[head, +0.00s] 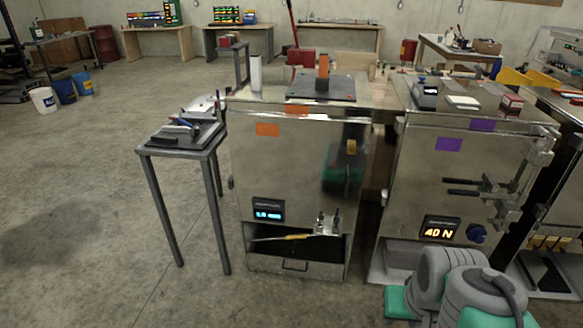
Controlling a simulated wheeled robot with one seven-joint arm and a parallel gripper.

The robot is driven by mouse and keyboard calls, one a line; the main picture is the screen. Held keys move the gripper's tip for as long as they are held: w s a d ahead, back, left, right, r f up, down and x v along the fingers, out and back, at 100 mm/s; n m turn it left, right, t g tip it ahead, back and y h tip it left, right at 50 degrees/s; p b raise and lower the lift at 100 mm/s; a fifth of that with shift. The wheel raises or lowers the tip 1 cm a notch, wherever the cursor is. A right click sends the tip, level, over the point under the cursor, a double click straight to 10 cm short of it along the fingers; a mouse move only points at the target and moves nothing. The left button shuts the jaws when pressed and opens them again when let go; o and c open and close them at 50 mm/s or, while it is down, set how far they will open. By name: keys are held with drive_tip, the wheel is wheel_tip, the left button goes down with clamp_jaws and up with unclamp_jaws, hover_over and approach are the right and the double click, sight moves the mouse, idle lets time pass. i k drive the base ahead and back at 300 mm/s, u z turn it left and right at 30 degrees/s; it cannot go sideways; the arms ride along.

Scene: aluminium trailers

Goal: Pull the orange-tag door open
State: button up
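The orange-tag door is the shiny metal front (290,170) of the left cabinet, with an orange tag (267,129) at its upper left. It appears flush with the cabinet. A blue-lit display (267,211) sits at its lower left, and a small metal fitting (327,223) at its lower right. A small brass-coloured part (351,147) shows near the right edge; I cannot tell whether it is a handle or a reflection. My grey and green arm links fill the lower right corner. My gripper is not in view. A dark green reflection shows on the door.
Right of it stands a second metal cabinet with a purple tag (448,144) and projecting bars (475,188). A dark side table (183,150) stands close on the left. Below the door is a dark opening with a low drawer front (295,266). The floor in front and left is clear.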

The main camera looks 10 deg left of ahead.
sight(282, 155)
drive_tip(key=k, duration=0.65)
drive_tip(key=u, duration=0.2)
drive_tip(key=i, duration=0.9)
drive_tip(key=u, duration=0.65)
drive_tip(key=i, duration=0.5)
drive_tip(key=u, duration=0.3)
